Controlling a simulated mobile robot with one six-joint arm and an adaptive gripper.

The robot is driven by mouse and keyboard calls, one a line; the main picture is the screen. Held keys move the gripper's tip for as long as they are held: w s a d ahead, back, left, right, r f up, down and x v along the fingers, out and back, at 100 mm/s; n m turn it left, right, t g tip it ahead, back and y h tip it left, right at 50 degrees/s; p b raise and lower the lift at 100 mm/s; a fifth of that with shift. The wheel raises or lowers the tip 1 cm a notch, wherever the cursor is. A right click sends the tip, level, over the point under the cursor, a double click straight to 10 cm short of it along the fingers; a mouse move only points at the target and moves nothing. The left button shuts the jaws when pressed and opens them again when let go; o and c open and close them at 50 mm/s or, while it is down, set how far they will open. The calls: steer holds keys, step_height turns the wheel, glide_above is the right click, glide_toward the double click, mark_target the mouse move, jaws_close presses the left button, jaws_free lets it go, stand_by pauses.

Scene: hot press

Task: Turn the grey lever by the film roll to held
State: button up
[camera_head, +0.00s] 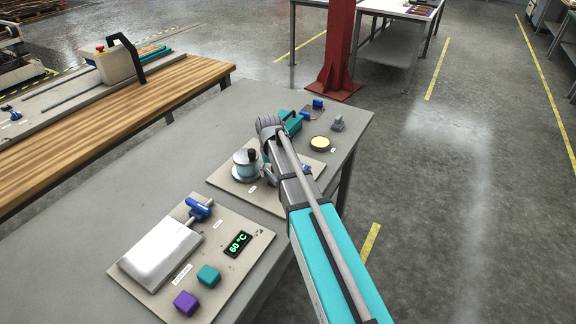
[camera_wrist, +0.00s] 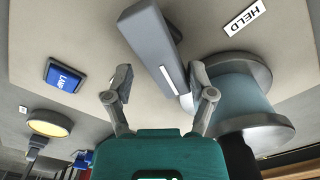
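The grey lever (camera_wrist: 152,45) with a white stripe shows in the wrist view, slanting from the upper middle down to the right. The film roll (camera_wrist: 245,100), a pale blue cylinder with grey end flanges, stands to its right; it also shows in the head view (camera_head: 246,166). A white HELD label (camera_wrist: 245,17) lies right of the lever's upper part. My gripper (camera_wrist: 166,86) is open, with the lever's lower end between its fingers, close to the right one. I cannot tell whether they touch. In the head view my arm hides the lever.
A blue LAMP button (camera_wrist: 64,76) and a round yellow lamp (camera_wrist: 50,123) lie left of my gripper. A nearer panel holds a metal plate (camera_head: 160,252), a blue handle (camera_head: 199,209), a 60 °C display (camera_head: 237,244), and teal and purple buttons. The grey table's left side is clear.

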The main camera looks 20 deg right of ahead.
steer(key=m, duration=0.4)
steer(key=shift+d, duration=0.35)
steer(key=m, duration=0.4)
steer(key=shift+s+d+m, duration=0.3)
steer(key=shift+r+p, duration=0.35)
step_height(320, 180, up, 13)
steer(key=p, duration=1.4)
steer(key=s+r+n+p, duration=0.2)
steer(key=s+r+n, duration=0.1)
steer(key=s, duration=0.7)
steer(key=s+a+r+n+p, duration=0.1)
steer(key=s+r+n+p, duration=0.2)
steer(key=s+n, duration=0.3)
steer(key=s, duration=0.3)
steer(key=shift+s+a+r, duration=0.15)
steer(key=shift+s+a, duration=0.05)
steer(key=shift+s, duration=0.2)
steer(key=w+f+m+b, duration=0.2)
steer(key=w+f+b, duration=0.1)
steer(key=w, duration=0.7)
steer(key=w+f+m+b, duration=0.3)
steer(key=w, duration=0.7)
steer(key=shift+w+d, duration=0.15)
steer(key=shift+d, duration=0.3)
steer(key=shift+f, duration=0.3)
